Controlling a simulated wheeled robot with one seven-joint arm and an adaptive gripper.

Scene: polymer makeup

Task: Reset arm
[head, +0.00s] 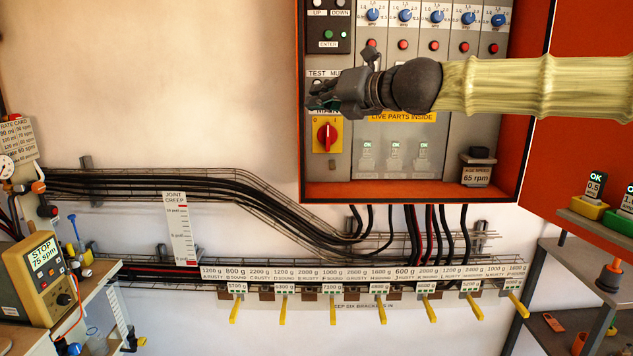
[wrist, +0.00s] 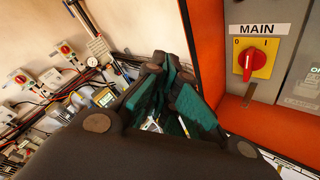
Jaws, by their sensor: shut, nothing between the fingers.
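My arm (head: 530,86) reaches in from the right in the head view, its pale ribbed sleeve crossing in front of the open orange cabinet. My gripper (head: 322,97) is at the cabinet's left side, above the red MAIN switch (head: 327,137) on its yellow plate, and hides part of the panel. In the wrist view my gripper (wrist: 165,75) is shut with nothing between its dark green finger pads. The MAIN switch also shows there (wrist: 249,60), to the right of the fingers and apart from them, with its red knob upright.
The orange cabinet (head: 406,191) holds blue knobs (head: 404,15) and red buttons (head: 402,45). Its open door (head: 585,150) stands at the right. Cables (head: 230,180) run along the wall. Yellow levers (head: 380,308) line a lower rail. A STOP box (head: 43,277) stands at left.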

